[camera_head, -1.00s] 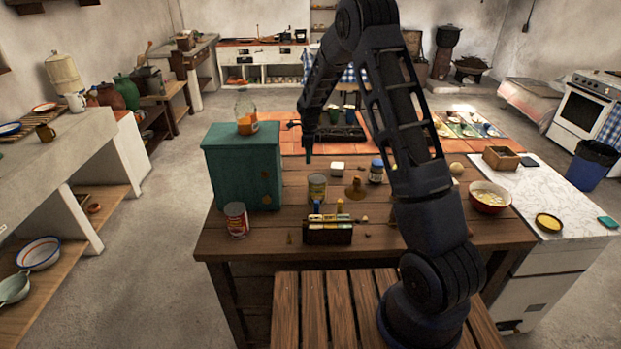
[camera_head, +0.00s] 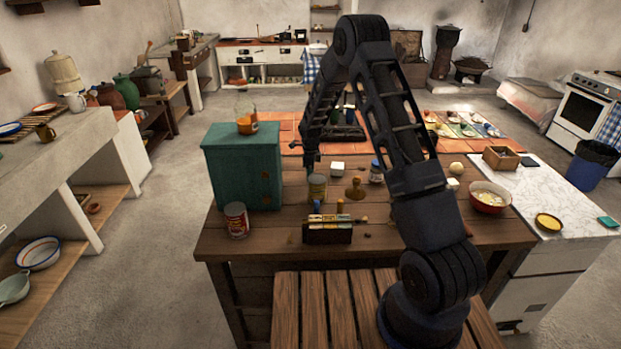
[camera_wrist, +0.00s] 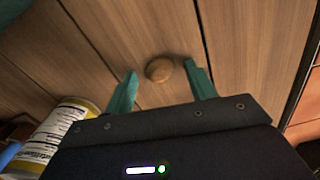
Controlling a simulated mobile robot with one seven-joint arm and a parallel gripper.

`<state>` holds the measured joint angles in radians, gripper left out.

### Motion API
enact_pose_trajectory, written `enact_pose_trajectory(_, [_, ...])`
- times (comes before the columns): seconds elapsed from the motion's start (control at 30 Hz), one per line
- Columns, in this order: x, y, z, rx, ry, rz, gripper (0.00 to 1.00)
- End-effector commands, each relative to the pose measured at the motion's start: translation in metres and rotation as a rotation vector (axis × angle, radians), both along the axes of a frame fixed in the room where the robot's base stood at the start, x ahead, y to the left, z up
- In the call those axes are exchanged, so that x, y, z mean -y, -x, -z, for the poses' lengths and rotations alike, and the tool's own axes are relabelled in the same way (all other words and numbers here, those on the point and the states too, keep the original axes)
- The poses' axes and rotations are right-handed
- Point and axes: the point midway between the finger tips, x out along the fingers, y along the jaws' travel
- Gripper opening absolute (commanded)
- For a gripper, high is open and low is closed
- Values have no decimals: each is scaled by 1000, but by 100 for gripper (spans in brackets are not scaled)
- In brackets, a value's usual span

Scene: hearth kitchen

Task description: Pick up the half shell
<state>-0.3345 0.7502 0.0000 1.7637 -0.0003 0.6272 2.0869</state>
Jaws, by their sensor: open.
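The half shell (camera_wrist: 159,69) is a small, brown, rounded piece lying on the wooden table in the wrist view. My gripper (camera_wrist: 161,73) is open, with one teal finger on each side of the shell in that view. I cannot tell how high the fingertips are above the table. In the head view my gripper (camera_head: 310,167) points down just behind a yellowish can (camera_head: 317,189). I cannot make out the shell in the head view; the can or my arm may hide it.
The can also shows close to my gripper in the wrist view (camera_wrist: 62,135). A teal cabinet (camera_head: 243,165) stands to the left. A dark box (camera_head: 327,230) is in front.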

Motion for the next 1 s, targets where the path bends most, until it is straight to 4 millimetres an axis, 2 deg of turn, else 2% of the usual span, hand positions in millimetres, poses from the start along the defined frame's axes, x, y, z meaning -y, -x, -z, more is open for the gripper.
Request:
enact_pose_trajectory(0.07, [0, 0, 0, 0, 0, 0, 56])
enact_pose_trajectory(0.3, [0, 0, -1, 0, 0, 0, 11])
enact_pose_trajectory(0.33, [0, 0, -1, 0, 0, 0, 8])
enact_pose_trajectory(0.83, [0, 0, -1, 0, 0, 0, 5])
enact_pose_trajectory(1.0, [0, 0, -12, 1, -1, 1, 4])
